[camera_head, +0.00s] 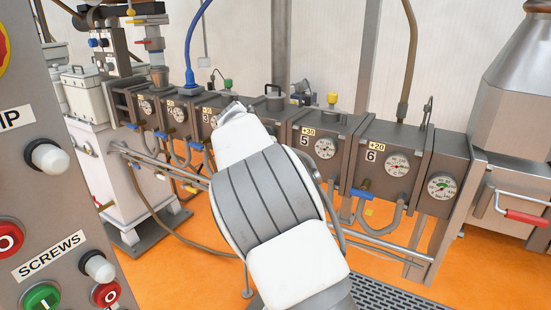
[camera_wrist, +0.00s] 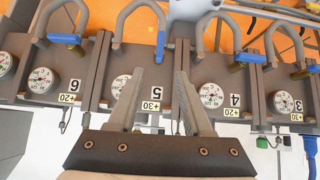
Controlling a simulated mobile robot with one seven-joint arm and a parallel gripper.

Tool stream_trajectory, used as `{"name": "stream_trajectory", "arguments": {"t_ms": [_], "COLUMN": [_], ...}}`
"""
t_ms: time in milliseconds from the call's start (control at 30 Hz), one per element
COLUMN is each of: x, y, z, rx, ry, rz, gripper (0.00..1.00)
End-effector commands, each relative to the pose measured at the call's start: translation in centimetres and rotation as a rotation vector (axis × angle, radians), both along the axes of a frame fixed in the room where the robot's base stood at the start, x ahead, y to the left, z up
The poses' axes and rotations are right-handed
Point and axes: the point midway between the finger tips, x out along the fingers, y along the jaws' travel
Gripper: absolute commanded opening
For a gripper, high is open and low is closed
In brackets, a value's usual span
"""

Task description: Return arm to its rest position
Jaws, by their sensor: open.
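My gripper (camera_wrist: 157,75) shows in the wrist view, with its two grey fingers spread apart and nothing between them. It is in front of the row of numbered barrel blocks, near block 5 (camera_wrist: 150,50) and block 4 (camera_wrist: 226,65). The wrist view shows the blocks upside down. In the head view my white and grey arm reaches from the bottom middle toward the blocks and hides block 4. My gripper itself is hidden behind the arm there.
Block 5 (camera_head: 299,152) and block 6 (camera_head: 372,177) carry dials. Blue-handled valves (camera_head: 361,194) and pipes stick out below them. A control panel (camera_head: 48,215) with SCREWS buttons stands close on the left. A metal housing with a red handle (camera_head: 527,217) is at the right. Orange floor (camera_head: 190,270) shows below.

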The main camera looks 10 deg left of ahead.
Motion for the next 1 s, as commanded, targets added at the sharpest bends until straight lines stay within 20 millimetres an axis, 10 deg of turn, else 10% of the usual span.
{"name": "stream_trajectory", "arguments": {"t_ms": [367, 667, 1000], "x": [-0.1, -4.4, -14.4], "y": [-1.2, -11.7, -21.0], "z": [0.5, 4.3, 7.9], "rx": [0.008, 0.098, 0.192], "ry": [0.013, 0.146, 0.258], "rz": [-0.008, -0.032, 0.044], "gripper": [0.5, 0.5, 0.5]}}
